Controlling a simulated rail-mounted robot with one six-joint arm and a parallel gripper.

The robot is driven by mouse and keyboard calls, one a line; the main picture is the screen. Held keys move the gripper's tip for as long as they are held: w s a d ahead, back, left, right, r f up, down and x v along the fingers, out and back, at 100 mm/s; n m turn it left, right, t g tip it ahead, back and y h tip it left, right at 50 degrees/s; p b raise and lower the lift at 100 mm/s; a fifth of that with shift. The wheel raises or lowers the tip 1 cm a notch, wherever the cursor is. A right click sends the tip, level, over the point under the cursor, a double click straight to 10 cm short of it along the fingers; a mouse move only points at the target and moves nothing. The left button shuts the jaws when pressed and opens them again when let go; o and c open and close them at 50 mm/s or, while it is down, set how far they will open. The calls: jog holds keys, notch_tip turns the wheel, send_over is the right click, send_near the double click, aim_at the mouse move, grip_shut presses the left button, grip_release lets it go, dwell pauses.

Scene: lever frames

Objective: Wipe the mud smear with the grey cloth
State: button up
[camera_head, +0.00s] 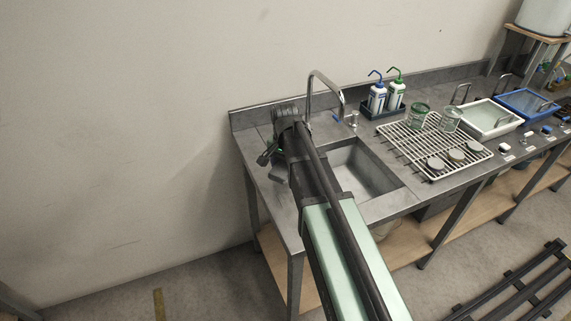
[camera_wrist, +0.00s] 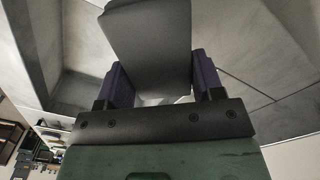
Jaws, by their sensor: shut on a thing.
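A grey cloth (camera_wrist: 150,42) sits between the two dark purple fingers of my gripper (camera_wrist: 161,78) in the wrist view. My gripper is shut on it, and the cloth stretches out beyond the fingertips. In the head view my gripper (camera_head: 268,156) is over the left end of the steel counter (camera_head: 285,215), left of the sink. A small grey patch below it may be the cloth. I cannot tell whether the cloth touches the counter. I cannot make out the mud smear in either view; my arm and the cloth cover part of the surface.
The sink (camera_head: 365,178) and its tall tap (camera_head: 325,82) are right beside my arm. Further right are two wash bottles (camera_head: 386,97), a white wire rack (camera_head: 425,150) with jars and lids, a white tray (camera_head: 488,121) and a blue tray (camera_head: 527,104). The wall stands close behind.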

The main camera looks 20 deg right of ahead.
jog(key=shift+r, duration=0.4)
notch_tip(320, 180, up, 3)
jog(key=p, duration=0.3)
jog(key=shift+r, duration=0.15)
jog(key=shift+f, duration=0.2)
